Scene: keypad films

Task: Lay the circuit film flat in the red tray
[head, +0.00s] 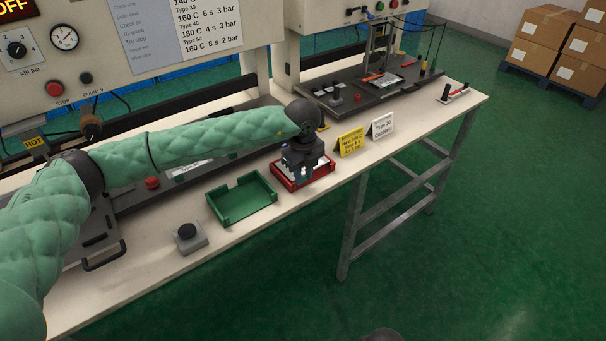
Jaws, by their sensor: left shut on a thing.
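The red tray (291,186) sits on the bench near its front edge, to the right of the green tray. My left gripper (303,176) points down over the red tray, with its fingertips low at the tray. It is shut on a thin piece, taken to be the circuit film, which the fingers mostly hide. Pale, flat material shows inside the tray on both sides of the fingers. I cannot tell whether the film touches the tray floor or lies flat. My right gripper is not in view.
An empty-looking green tray (226,218) and a grey button box (190,238) stand left along the front edge. A yellow sign (350,142) and a white sign (382,126) stand just right of the red tray.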

